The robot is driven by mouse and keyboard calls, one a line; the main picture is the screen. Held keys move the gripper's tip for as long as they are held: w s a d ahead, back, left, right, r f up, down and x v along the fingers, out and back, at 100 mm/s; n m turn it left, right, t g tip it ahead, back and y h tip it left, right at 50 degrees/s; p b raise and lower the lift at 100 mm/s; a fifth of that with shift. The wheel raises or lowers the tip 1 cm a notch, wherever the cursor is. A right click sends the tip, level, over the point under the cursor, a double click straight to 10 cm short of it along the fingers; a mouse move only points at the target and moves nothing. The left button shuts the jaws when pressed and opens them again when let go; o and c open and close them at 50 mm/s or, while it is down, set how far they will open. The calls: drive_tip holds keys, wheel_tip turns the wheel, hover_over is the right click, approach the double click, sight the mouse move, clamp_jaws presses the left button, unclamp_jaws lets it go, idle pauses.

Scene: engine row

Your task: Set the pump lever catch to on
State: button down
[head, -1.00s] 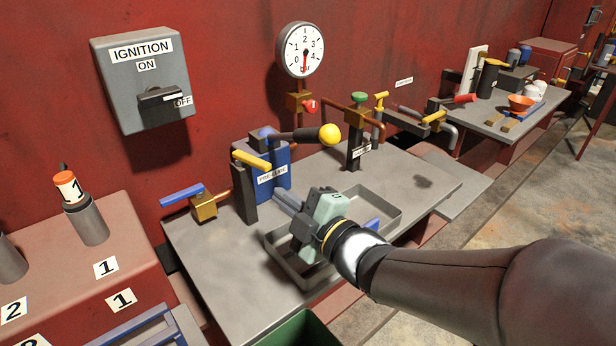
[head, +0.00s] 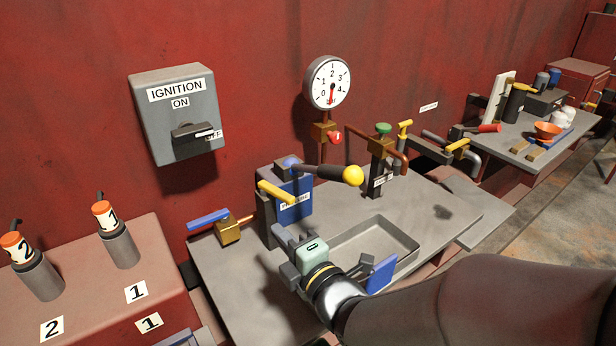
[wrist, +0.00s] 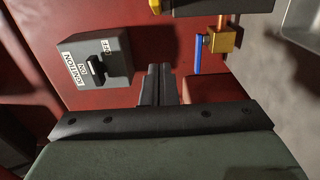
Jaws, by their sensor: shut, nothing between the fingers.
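The blue pump box (head: 293,205) stands on the grey bench, its label partly readable. Its dark lever ends in a yellow ball (head: 352,176) and points right. A yellow handle (head: 277,192) sits atop a dark post at the box's left front; I take it for the catch. No on mark on it is readable. My gripper (head: 280,234) is shut and empty, just in front of the post and below the yellow handle in the head view. Contact cannot be told.
A brass valve with a blue handle (head: 208,219) is left of the post. A grey tray (head: 408,238) lies to the right. The ignition box (head: 175,115) and a gauge (head: 327,82) are on the red wall. A green-knobbed valve (head: 383,130) stands behind the tray.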

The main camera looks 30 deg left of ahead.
sight(276, 192)
drive_tip(key=w+a+p, duration=0.2)
drive_tip(key=w+a, duration=0.2)
drive_tip(key=w, duration=0.2)
drive_tip(key=shift+w, duration=0.35)
drive_tip(key=shift+w+f, duration=0.1)
drive_tip(key=shift+f, duration=0.1)
drive_tip(key=shift+w+d+n+g+y+b, duration=0.15)
drive_tip(key=shift+n+g+y+b, duration=0.2)
drive_tip(key=shift+g+b, duration=0.3)
